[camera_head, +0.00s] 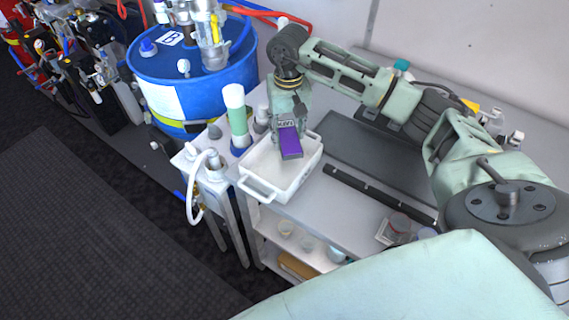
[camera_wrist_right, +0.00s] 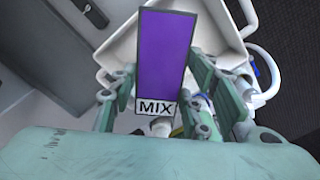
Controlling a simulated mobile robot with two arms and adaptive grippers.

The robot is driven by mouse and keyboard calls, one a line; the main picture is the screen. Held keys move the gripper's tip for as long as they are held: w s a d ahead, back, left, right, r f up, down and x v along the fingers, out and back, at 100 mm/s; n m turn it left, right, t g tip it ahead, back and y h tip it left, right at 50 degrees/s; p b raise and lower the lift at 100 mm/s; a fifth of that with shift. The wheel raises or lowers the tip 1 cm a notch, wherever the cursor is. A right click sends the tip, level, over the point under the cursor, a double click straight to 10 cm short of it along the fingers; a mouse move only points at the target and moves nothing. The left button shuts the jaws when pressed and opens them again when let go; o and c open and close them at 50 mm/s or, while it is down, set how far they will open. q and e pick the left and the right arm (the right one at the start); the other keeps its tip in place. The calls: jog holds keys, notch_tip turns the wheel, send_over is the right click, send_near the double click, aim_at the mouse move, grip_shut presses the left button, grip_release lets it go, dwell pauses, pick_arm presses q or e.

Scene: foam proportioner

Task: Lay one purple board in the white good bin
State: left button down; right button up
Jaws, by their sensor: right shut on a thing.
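The purple board (camera_head: 290,142) hangs over the white bin (camera_head: 264,190) in the head view. In the right wrist view the board (camera_wrist_right: 163,60) shows its purple face and a white label reading "MIX". My right gripper (camera_head: 286,122) is shut on the label end of the board and holds it above the bin. In the right wrist view the gripper's fingers (camera_wrist_right: 158,100) stand on both sides of the board. The bin (camera_wrist_right: 122,32) shows behind the board there, and the board hides part of its inside. My left gripper is not in view.
The bin stands on a grey cart top (camera_head: 330,205) with a dark mat (camera_head: 365,150) to its right. A white hose (camera_head: 195,190) hangs at the cart's left edge.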

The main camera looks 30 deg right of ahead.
jog(key=o, duration=1.2)
notch_tip(320, 180, up, 12)
jog(key=shift+r, duration=0.1)
